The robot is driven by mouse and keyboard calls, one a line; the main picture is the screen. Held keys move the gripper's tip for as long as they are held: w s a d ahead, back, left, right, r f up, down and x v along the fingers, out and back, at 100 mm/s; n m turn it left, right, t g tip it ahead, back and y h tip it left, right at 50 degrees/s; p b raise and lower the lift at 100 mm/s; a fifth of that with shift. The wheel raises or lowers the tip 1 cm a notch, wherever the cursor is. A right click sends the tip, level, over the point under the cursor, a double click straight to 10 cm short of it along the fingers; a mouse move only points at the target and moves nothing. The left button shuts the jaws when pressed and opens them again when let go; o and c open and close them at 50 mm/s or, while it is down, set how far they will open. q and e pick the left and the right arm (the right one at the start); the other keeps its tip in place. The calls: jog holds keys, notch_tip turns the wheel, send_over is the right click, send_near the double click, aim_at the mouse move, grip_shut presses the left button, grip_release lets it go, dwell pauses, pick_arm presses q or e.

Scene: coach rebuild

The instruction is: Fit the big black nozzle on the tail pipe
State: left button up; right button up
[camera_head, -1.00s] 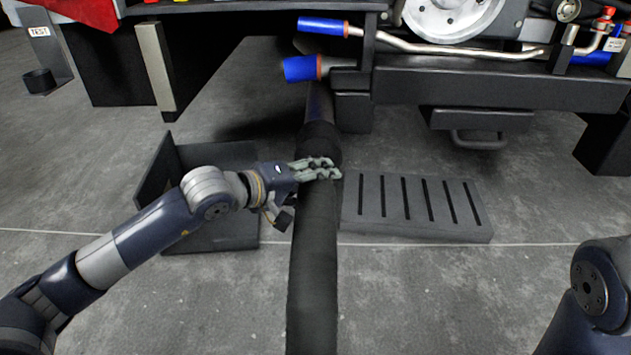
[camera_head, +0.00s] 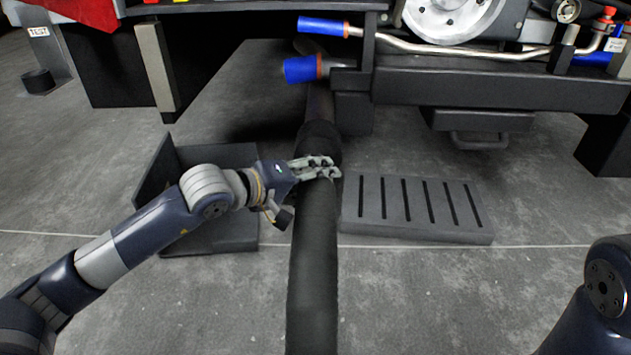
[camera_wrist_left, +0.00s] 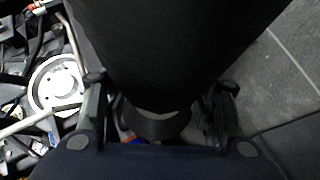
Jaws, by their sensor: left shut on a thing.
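My left gripper (camera_head: 318,168) is shut on the big black nozzle (camera_head: 320,138), at the end of a thick black hose (camera_head: 314,270) that runs down to the bottom edge. The black body (camera_wrist_left: 180,45) fills the upper middle of the left wrist view, between the fingers (camera_wrist_left: 160,125). The nozzle's far part points toward the coach, below two blue-ended pipes: a wider one (camera_head: 300,69) and a thinner one (camera_head: 323,26) above it. The nozzle's mouth is not clearly visible, and I cannot tell which pipe is the tail pipe. My right gripper is out of view.
A black angled stand (camera_head: 225,229) lies on the floor left of the hose. A slotted dark block (camera_head: 420,232) lies to its right. The coach's dark beam (camera_head: 500,90) with a handle below (camera_head: 480,141) spans the upper right. Grey floor is open in front.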

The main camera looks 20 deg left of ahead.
pick_arm(q)
jog(key=shift+w+r, duration=0.15)
jog(key=shift+r, duration=0.1)
jog(key=shift+w+a, duration=0.25)
jog(key=shift+w, duration=0.55)
jog(key=shift+w, duration=0.1)
jog(key=shift+w+a, duration=0.2)
jog(key=shift+w, duration=0.45)
jog(key=shift+w+a, duration=0.2)
jog(key=shift+w, duration=0.45)
jog(key=shift+w, duration=0.1)
jog(key=shift+w+a+b, duration=0.2)
jog(key=shift+w, duration=0.5)
jog(key=shift+w+a+b, duration=0.15)
jog(key=shift+w+a, duration=0.05)
jog(key=shift+w, duration=0.45)
jog(key=shift+w+a+f+b, duration=0.1)
jog(key=shift+w+a+b, duration=0.1)
jog(key=shift+w, duration=0.35)
jog(key=shift+w+a+f+b, duration=0.1)
jog(key=shift+w+a+b, duration=0.1)
jog(key=shift+w, duration=0.35)
dwell(0.3)
